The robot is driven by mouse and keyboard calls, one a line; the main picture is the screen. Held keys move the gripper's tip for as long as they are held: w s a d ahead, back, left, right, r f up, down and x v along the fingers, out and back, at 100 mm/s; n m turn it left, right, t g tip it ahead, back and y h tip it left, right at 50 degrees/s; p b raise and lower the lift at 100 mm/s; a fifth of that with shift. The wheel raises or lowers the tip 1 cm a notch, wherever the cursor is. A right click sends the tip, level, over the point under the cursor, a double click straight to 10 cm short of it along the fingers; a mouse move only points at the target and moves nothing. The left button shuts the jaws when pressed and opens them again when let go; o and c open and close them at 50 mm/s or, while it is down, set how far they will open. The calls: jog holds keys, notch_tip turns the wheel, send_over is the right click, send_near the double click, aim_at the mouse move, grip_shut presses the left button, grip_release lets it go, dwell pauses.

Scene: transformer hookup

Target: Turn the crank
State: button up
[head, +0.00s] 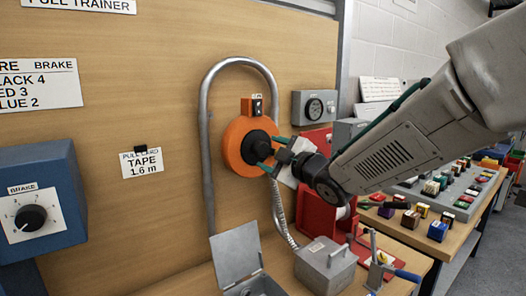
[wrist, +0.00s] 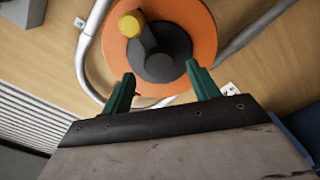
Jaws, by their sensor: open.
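The crank is on an orange disc (head: 234,147) mounted on the wooden board, with a black hub (head: 258,142) at its centre. In the wrist view the orange disc (wrist: 199,24) fills the top middle. A dark crank arm (wrist: 148,42) runs from the hub (wrist: 170,62) toward the upper left and ends in a yellow knob (wrist: 131,24). In the head view the knob is hidden or too small to tell. My gripper (head: 267,154) is in front of the disc. Its two green fingers (wrist: 161,92) are apart and empty, below the hub in the wrist view.
A bent grey pipe (head: 206,110) loops around the disc. A blue brake box (head: 38,205) with a dial is at the left. A grey box with an open lid (head: 237,254), another grey box (head: 325,262) and a red stand (head: 318,213) are below.

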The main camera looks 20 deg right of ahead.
aim_at(263, 150)
jog(key=shift+x, duration=2)
grip_shut()
jog(key=shift+a, duration=0.15)
